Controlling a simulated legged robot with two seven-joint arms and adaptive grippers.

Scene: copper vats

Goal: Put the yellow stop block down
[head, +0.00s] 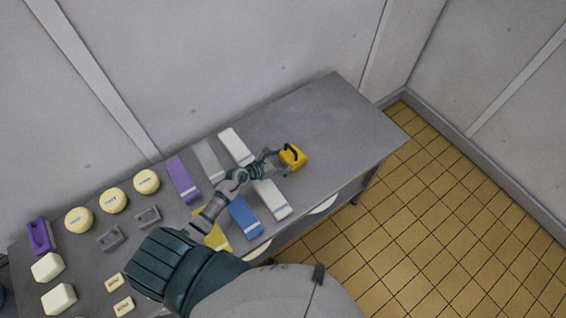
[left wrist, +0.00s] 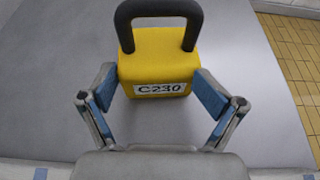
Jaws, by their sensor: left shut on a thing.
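The yellow stop block (head: 293,157) has a dark arched handle and is at the right part of the grey table (head: 345,125). In the left wrist view the yellow stop block (left wrist: 158,62) carries a white label reading C230. My left gripper (head: 280,160) is shut on the block; in the left wrist view its blue-padded fingers (left wrist: 158,90) press the block's two sides. I cannot tell whether the block touches the table. My right gripper does not show.
White (head: 236,146), grey (head: 209,160), purple (head: 183,180) and blue (head: 244,217) long blocks lie left of and around my left arm. Another white one (head: 272,199) lies below it. Round cream pieces (head: 146,181) stand further left. The table's right end is clear.

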